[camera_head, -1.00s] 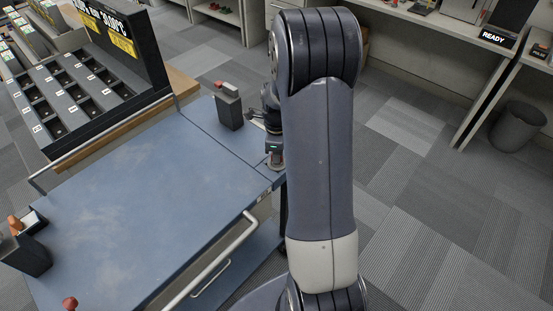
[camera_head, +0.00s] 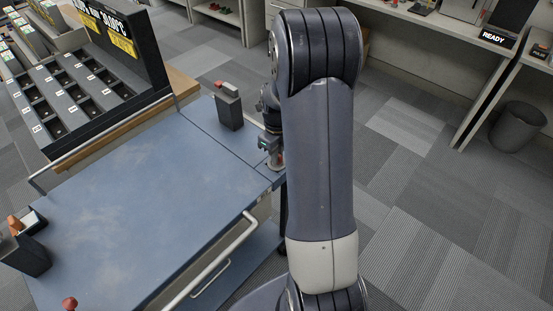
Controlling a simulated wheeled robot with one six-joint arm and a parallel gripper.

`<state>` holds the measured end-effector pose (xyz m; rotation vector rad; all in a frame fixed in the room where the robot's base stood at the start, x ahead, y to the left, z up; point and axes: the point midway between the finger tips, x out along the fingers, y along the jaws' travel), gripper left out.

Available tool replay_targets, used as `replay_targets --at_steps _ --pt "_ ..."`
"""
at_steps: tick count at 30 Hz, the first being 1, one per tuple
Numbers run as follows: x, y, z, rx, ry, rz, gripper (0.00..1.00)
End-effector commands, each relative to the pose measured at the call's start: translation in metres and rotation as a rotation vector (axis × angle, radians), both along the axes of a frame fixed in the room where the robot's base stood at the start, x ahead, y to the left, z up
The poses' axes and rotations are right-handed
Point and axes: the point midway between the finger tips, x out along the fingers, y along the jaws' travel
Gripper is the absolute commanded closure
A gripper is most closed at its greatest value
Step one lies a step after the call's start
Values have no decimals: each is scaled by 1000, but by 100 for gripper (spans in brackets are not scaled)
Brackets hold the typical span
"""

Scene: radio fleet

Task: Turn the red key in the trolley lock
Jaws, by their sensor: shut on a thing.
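My gripper (camera_head: 273,154) is at the right edge of the blue trolley top (camera_head: 150,205), partly hidden by my own arm. It points down at the small round metal trolley lock (camera_head: 277,165) at the trolley's corner. The jaws are shut on the red key, which is mostly hidden between them and very small here. The key's exact angle cannot be made out.
A dark box with a red-topped item (camera_head: 229,108) stands on the trolley just left of my gripper. A dark holder (camera_head: 25,255) and a red knob (camera_head: 69,303) are at the near left. A slotted charging rack (camera_head: 70,100) stands behind. The trolley's middle is clear.

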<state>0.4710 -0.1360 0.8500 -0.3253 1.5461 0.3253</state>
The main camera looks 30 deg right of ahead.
Motion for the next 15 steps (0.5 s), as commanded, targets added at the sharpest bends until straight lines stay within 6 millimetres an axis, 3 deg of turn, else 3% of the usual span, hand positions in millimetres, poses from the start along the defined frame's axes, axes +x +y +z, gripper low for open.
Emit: replay_targets --at_steps 5,15 --pt "0 0 0 -1 0 -37 100" --pt "0 0 0 0 -1 -347 100"
